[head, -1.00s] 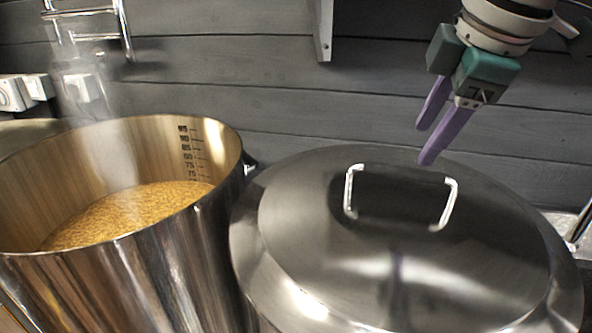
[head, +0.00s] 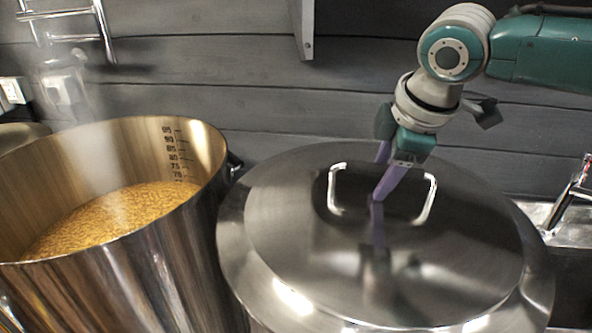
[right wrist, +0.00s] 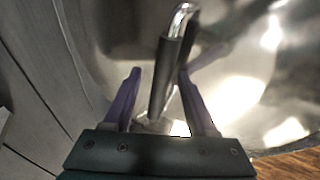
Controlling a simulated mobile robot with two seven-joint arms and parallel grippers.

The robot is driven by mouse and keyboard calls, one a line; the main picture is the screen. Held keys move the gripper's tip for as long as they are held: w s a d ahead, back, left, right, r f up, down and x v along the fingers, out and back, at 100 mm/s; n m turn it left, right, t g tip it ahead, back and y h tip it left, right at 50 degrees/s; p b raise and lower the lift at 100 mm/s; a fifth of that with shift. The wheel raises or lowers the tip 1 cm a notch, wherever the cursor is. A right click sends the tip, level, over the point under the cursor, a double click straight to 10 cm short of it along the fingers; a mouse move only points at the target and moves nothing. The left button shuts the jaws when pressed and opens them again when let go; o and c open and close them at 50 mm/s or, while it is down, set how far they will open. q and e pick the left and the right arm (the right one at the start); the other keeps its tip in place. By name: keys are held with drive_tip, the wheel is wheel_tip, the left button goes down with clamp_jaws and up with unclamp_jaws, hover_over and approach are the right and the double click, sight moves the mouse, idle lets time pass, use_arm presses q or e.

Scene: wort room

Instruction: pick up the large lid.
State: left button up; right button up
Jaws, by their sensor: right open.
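The large lid (head: 285,235) is a wide, shiny steel disc at the right of the head view, lying over a round vessel. Its raised handle (head: 429,200) has bright metal ends and a dark middle. My right gripper (head: 378,194) points down at the handle from behind, its purple fingers reflected in the lid. In the right wrist view the lid (right wrist: 240,60) fills much of the picture. There the handle (right wrist: 172,62) runs between the spread fingers of my right gripper (right wrist: 160,76). The gripper is open. Whether a finger touches the handle I cannot tell. My left gripper is not in view.
A tall open steel pot (head: 120,270) with golden grain and a volume scale inside stands close left of the lid, steaming. A grey plank wall (head: 240,60) is behind. A tap (head: 570,195) and sink edge are at the right.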

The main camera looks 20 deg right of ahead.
clamp_jaws()
idle(0.5)
drive_tip(key=shift+r, duration=0.2)
